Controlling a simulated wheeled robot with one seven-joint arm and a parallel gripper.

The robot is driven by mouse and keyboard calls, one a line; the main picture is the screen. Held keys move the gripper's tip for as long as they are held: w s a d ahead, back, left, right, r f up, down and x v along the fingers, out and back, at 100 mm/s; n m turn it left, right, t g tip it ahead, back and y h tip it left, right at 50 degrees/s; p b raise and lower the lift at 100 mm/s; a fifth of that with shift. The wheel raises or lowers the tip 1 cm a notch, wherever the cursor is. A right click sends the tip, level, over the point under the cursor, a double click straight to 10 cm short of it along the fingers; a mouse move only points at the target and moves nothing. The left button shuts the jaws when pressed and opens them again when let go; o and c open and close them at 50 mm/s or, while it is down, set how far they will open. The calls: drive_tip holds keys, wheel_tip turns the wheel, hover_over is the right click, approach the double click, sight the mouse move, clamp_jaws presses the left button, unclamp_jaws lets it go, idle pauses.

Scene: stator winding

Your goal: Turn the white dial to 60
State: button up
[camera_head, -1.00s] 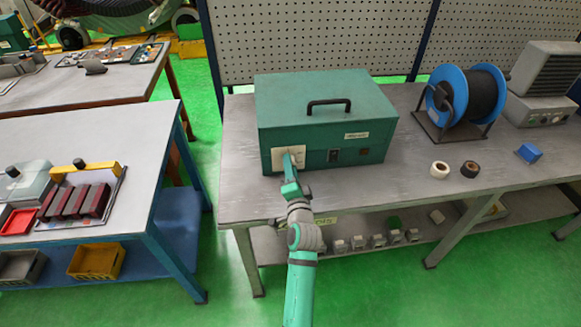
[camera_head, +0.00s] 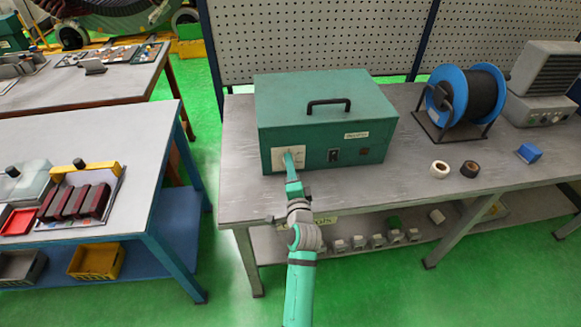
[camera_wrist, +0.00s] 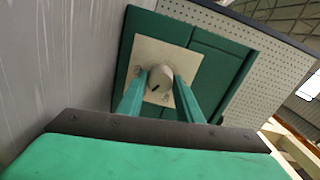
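The white dial (camera_wrist: 160,78) sits on a pale square plate (camera_wrist: 158,52) on the front of the green box (camera_head: 325,115). A small dark mark shows on the dial's face in the wrist view. My gripper (camera_wrist: 161,82) has one finger on each side of the dial, and both tips appear to touch it; it is shut on the dial. In the head view, my gripper (camera_head: 289,160) reaches the plate at the box's left front and hides the dial. The scale numbers are too small to read.
The box stands on a grey workbench (camera_head: 240,190). A black switch (camera_head: 334,155) is right of the plate. A blue spool (camera_head: 466,95) and two tape rolls (camera_head: 440,169) lie farther right. Another table (camera_head: 90,140) stands left.

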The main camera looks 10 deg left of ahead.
drive_tip(key=shift+o, duration=1.4)
drive_tip(key=shift+s, duration=0.15)
drive_tip(key=v, duration=1)
drive_tip(key=shift+s+d, duration=0.1)
drive_tip(key=shift+s, duration=0.15)
